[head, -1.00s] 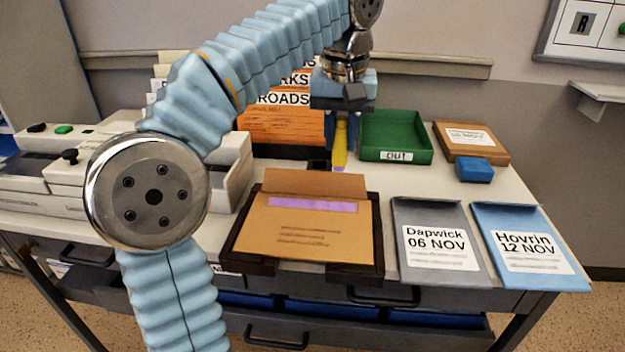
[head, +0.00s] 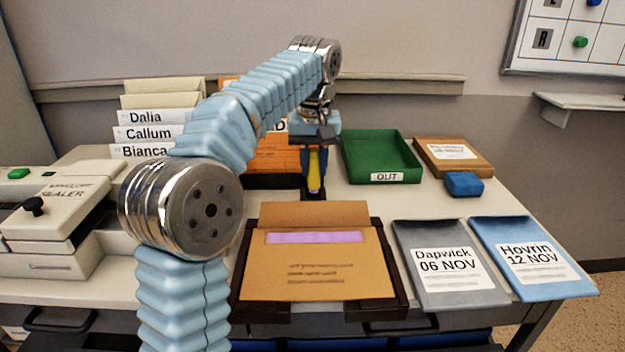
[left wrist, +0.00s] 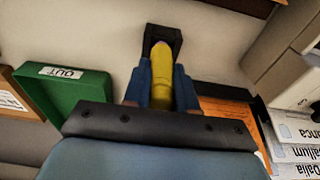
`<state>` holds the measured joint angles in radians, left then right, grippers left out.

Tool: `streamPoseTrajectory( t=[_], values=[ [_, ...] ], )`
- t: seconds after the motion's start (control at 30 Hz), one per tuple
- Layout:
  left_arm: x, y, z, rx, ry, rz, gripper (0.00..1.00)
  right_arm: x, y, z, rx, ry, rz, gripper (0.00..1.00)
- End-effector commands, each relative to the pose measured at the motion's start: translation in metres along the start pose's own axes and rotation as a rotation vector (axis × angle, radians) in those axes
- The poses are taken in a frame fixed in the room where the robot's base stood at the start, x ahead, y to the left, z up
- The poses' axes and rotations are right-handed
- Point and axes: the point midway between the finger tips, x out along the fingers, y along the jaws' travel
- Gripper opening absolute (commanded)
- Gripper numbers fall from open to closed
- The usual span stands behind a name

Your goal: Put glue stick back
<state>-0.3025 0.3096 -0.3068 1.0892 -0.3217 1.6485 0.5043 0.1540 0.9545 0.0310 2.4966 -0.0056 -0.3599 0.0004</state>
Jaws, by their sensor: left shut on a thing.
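My right gripper is out of view.
An opened brown envelope (head: 330,280) with a purple strip lies in a dark frame in front. A green OUT tray (head: 375,160) stands close right of the gripper, an orange folder stack (head: 275,155) left. Grey (head: 445,290) and blue (head: 530,285) envelopes lie at right.

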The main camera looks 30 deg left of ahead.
Motion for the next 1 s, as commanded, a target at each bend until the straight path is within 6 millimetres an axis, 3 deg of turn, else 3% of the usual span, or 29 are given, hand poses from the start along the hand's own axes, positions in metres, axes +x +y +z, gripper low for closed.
streamPoseTrajectory(
  t=[0.2, 0.37, 0.77, 0.8, 0.97, 1.0],
  values=[
    [0.021, -0.003, -0.013, -0.002, -0.001, -0.002, 0.00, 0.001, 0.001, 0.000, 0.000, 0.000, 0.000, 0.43],
    [0.045, -0.002, -0.008, 0.002, 0.000, 0.000, 0.00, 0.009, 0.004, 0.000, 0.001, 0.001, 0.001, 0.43],
    [0.051, -0.002, -0.007, 0.001, 0.001, 0.001, 0.00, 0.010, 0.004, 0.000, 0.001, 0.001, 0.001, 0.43],
    [0.051, -0.002, -0.007, 0.001, 0.001, 0.001, 0.28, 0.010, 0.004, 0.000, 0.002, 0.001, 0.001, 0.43],
    [0.050, -0.002, -0.007, 0.001, 0.001, 0.000, 0.52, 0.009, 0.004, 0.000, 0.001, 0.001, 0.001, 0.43],
    [0.050, -0.002, -0.007, 0.001, 0.001, 0.001, 0.52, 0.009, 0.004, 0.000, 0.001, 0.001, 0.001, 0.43]
  ],
)
